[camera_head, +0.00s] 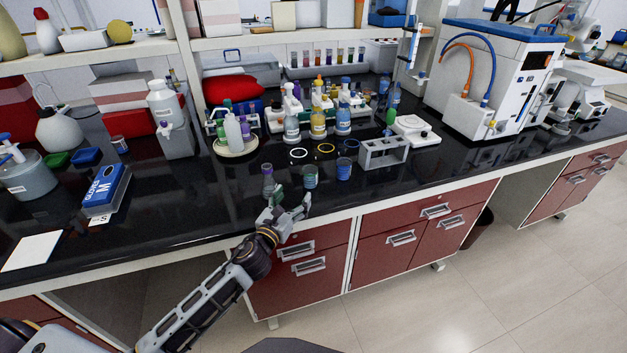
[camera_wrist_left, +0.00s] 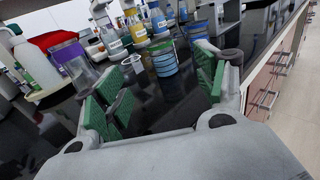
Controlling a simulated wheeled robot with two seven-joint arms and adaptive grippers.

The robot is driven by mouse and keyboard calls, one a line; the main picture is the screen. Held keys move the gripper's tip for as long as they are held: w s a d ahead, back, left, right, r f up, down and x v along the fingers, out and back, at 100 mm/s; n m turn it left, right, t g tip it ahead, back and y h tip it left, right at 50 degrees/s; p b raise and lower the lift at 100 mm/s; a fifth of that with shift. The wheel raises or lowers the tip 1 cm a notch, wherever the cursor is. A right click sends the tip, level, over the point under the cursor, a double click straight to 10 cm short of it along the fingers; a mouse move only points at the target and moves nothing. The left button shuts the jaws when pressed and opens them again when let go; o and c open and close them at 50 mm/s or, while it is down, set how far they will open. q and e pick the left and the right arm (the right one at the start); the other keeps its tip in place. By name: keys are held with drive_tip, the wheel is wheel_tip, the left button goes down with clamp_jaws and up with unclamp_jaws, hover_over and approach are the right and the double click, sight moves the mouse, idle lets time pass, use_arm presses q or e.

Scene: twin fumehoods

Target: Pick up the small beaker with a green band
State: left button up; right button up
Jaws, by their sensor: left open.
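The small beaker with a green band (camera_head: 310,177) stands upright near the bench's front edge, in the middle of a row of three small beakers. My right gripper is not in view.
A purple-tinted beaker (camera_head: 267,179) stands left of the green-banded one, and a blue-banded beaker (camera_head: 344,169) stands right. Behind are flat rings (camera_head: 325,148) and labelled bottles (camera_head: 318,124). A grey rack (camera_head: 383,153) stands farther right. The front strip of black bench (camera_head: 420,181) is clear.

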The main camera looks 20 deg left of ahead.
sight(307, 176)
use_arm(q)
drive_tip(key=shift+s+r, duration=0.1)
drive_tip(key=shift+w+d, duration=0.1)
drive_tip(key=shift+w, duration=1)
drive_tip(key=shift+w+d, duration=0.15)
drive_tip(key=shift+w, duration=1.2)
drive_tip(key=shift+w+d+p, duration=0.15)
drive_tip(key=shift+w+p, duration=0.15)
drive_tip(key=shift+w, duration=1.6)
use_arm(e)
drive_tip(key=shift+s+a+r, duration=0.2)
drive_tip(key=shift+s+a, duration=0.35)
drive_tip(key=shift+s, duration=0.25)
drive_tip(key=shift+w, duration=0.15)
